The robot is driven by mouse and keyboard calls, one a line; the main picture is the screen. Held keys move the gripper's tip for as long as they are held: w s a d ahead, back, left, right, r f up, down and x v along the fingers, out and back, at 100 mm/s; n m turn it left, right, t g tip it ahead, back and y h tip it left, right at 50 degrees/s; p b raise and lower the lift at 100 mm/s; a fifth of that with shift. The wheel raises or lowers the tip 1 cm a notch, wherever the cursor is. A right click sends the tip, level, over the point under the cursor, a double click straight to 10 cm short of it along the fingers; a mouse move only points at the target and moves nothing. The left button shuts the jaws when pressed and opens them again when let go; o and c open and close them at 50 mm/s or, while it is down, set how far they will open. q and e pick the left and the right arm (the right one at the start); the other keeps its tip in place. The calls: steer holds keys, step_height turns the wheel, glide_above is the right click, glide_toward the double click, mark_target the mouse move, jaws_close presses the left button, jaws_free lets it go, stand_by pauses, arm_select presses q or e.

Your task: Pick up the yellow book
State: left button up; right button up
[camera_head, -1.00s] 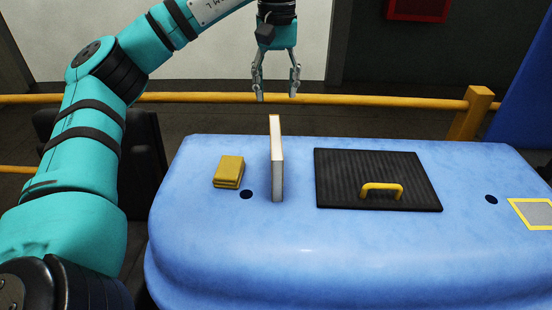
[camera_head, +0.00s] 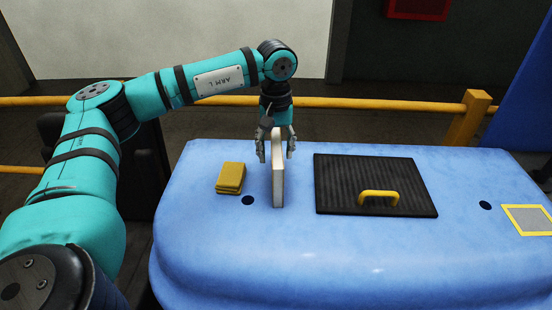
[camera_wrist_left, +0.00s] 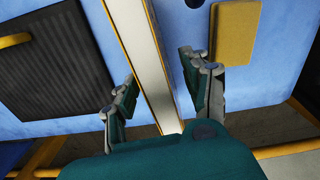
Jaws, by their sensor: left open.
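The yellow book (camera_head: 278,180) stands upright on the blue table, with its pale page edges facing my head camera. In the left wrist view the book (camera_wrist_left: 146,45) shows white pages between thin yellow cover edges. My left gripper (camera_head: 276,157) points down over the top of the book, one finger on each side. In the left wrist view the left gripper (camera_wrist_left: 158,70) is open, with gaps between the fingers and the covers. The lower part of the book is clear of the fingers. My right gripper is not in view.
A folded yellow stack (camera_head: 230,178) lies left of the book on the blue table (camera_head: 330,255). A black ribbed plate (camera_head: 345,175) with a yellow handle (camera_head: 379,197) lies to the right. A yellow rail (camera_head: 390,102) runs behind the table. The table's front is clear.

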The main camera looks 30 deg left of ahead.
arm_select(q)
jaws_close()
stand_by(0.3)
steer(key=shift+r, duration=0.1)
